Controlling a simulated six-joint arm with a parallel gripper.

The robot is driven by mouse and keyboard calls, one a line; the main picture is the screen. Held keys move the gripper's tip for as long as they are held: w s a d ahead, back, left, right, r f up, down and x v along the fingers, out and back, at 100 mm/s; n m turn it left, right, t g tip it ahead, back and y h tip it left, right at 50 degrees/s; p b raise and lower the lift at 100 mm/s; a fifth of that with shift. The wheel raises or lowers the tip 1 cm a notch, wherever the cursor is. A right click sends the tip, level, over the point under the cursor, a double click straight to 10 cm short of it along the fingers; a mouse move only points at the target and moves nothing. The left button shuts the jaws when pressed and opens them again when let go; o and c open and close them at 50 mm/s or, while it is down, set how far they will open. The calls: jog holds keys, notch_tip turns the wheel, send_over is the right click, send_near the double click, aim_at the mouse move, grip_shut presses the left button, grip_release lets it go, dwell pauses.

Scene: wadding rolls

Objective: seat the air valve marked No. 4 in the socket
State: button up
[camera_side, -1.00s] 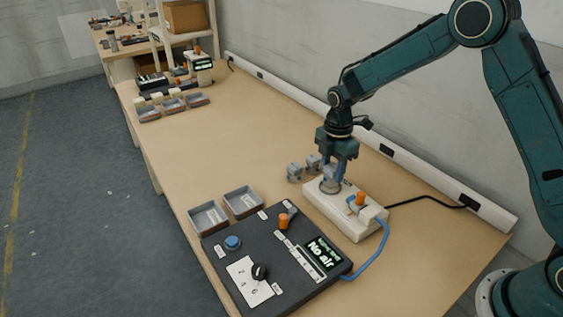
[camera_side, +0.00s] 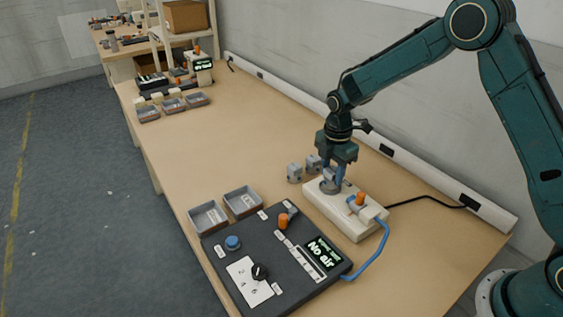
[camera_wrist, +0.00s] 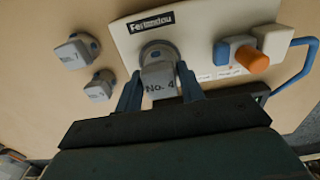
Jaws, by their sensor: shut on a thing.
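The air valve marked No. 4 (camera_wrist: 160,83) is a grey block between the blue fingers of my gripper (camera_wrist: 160,92) in the wrist view. My gripper, also in the side view (camera_side: 333,178), is shut on it. The valve is at the round grey socket (camera_wrist: 157,51) on the cream base block (camera_wrist: 196,25). The side view shows the valve low at the socket, partly hidden by the fingers. I cannot tell whether it is fully down. The display on the dark control panel (camera_side: 222,262) reads "No air".
Two other grey valves (camera_wrist: 76,52) (camera_wrist: 100,86) stand on the table beside the base block. An orange-knobbed fitting (camera_side: 360,200) with a blue hose sits on the block. Two empty grey trays (camera_side: 243,211) lie by the panel.

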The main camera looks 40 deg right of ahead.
jog(key=shift+f, duration=0.4)
dwell(0.3)
jog(key=o, duration=1.6)
jog(key=shift+o, duration=0.2)
jog(key=shift+r, duration=0.2)
jog(key=shift+r, duration=3.8)
jog(key=shift+r, duration=0.1)
